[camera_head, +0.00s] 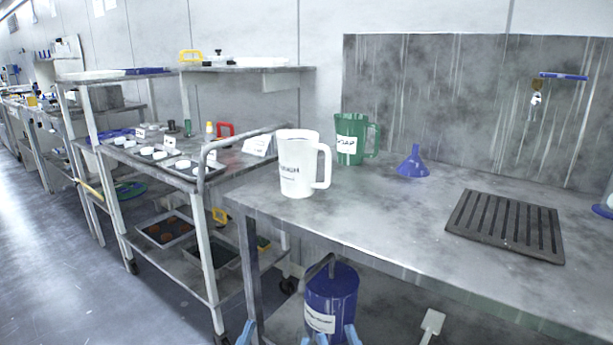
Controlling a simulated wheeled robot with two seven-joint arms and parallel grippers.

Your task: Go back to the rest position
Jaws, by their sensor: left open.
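My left gripper (246,334) shows as a light-blue tip at the bottom edge, left of the blue canister, in front of the steel table. It is open and nothing shows in it. Two more light-blue tips, which I take as my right gripper (335,336), stand in front of the blue canister's lower part. The rest of them is cut off by the frame, and I cannot tell how far they are apart. Both grippers are below the tabletop (400,225).
On the table stand a white pitcher (297,165), a green pitcher (349,140), a blue funnel (413,162) and a dark slotted plate (506,226). The blue canister (332,290) stands underneath. A cart (180,180) with small items is at left; open floor (60,270) lies beyond.

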